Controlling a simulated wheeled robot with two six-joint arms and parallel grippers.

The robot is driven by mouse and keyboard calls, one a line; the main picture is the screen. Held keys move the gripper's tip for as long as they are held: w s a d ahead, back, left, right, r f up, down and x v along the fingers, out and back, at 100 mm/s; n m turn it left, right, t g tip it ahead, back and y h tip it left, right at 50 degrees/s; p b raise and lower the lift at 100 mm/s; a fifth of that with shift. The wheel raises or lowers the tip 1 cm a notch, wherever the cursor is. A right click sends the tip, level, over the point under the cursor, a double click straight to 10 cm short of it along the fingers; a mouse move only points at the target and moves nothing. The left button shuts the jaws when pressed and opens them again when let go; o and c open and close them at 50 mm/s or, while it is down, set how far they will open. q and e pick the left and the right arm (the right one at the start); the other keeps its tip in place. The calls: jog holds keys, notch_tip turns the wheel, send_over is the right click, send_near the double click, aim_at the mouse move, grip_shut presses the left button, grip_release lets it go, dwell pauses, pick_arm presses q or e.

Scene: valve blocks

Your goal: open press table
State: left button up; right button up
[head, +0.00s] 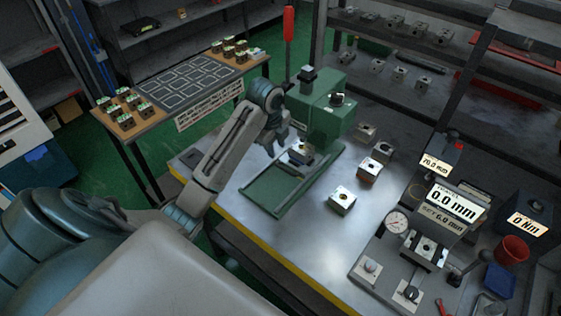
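The green press (332,118) stands on the metal bench, with a red-handled lever (289,24) upright at its left. Its flat green bed (272,196) with raised side rails reaches out toward the front left. A small metal block (300,152) sits at the bed's far end, near the press body. My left arm comes in from the left, and my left gripper (276,141) points down just left of the block, near the press body. Its fingers are small and partly hidden, so I cannot tell whether they are open or touch anything. My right gripper is out of view.
Several metal valve blocks (342,201) stand on the bench right of the press. A gauge station (428,248) with displays and a red cup (511,251) fill the right side. A side table (182,88) with marked squares and more blocks is at the back left.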

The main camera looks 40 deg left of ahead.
aim_at(281, 166)
pick_arm(q)
jog(key=f, duration=0.3)
jog(key=w+f+p, duration=0.1)
jog(key=f, duration=0.2)
jog(key=w+f+p, duration=0.1)
jog(key=f, duration=0.2)
jog(key=shift+w+f, duration=0.15)
jog(key=shift+f, duration=0.2)
grip_shut()
